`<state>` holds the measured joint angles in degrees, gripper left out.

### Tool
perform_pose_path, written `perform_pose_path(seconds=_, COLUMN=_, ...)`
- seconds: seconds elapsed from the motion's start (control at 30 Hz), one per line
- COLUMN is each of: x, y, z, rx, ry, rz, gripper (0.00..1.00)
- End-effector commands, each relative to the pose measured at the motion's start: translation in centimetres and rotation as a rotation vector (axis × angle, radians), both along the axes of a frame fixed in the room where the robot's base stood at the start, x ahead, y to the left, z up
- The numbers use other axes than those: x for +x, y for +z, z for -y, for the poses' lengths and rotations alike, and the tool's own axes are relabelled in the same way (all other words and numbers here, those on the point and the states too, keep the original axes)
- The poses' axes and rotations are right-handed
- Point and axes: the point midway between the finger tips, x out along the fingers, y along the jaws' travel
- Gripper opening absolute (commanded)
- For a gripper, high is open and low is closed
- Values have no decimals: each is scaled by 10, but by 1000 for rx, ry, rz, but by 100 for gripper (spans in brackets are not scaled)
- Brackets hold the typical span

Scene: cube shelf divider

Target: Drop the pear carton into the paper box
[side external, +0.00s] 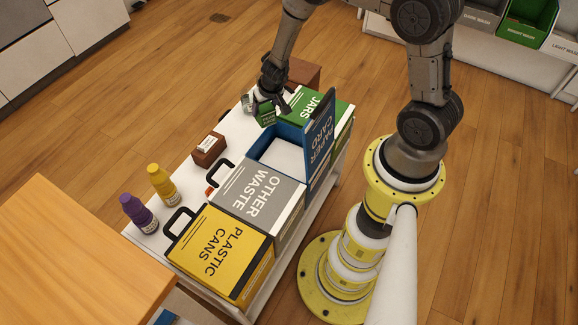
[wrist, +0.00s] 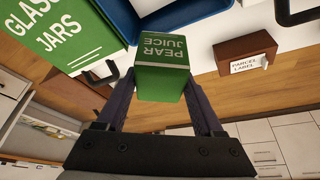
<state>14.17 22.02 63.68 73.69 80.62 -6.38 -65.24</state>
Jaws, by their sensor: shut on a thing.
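In the side external view the green carton (side external: 265,115) is at my gripper (side external: 268,102), near the back of the white table. The paper box (side external: 254,160) is blue, with its lid (side external: 320,132) standing open and a pale inside. The carton is beside and behind its opening, not over it. In the wrist view part of the blue box (wrist: 150,24) shows above the carton.
The green glass jars box (side external: 325,105) is behind the paper box. The grey other waste box (side external: 258,195) and yellow plastic cans box (side external: 222,250) are in front. A brown parcel label box (side external: 209,149), yellow bottle (side external: 161,184) and purple bottle (side external: 138,212) stand at left.

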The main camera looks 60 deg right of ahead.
Motion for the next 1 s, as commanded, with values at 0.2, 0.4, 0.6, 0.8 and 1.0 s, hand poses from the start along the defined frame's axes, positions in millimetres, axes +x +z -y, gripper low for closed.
perform_pose_path(seconds=0.2, x=-50, y=5, z=16, rx=-3, ry=-628, rz=-2, gripper=11)
perform_pose_path(seconds=0.4, x=-94, y=15, z=13, rx=-2, ry=-996, rz=0, gripper=11)
perform_pose_path(seconds=0.6, x=-102, y=20, z=0, rx=0, ry=-1045, rz=2, gripper=11)
perform_pose_path(seconds=0.8, x=-102, y=4, z=-1, rx=-1, ry=-1037, rz=-2, gripper=11)
perform_pose_path(seconds=1.0, x=-102, y=-19, z=-1, rx=-1, ry=-1036, rz=-1, gripper=11)
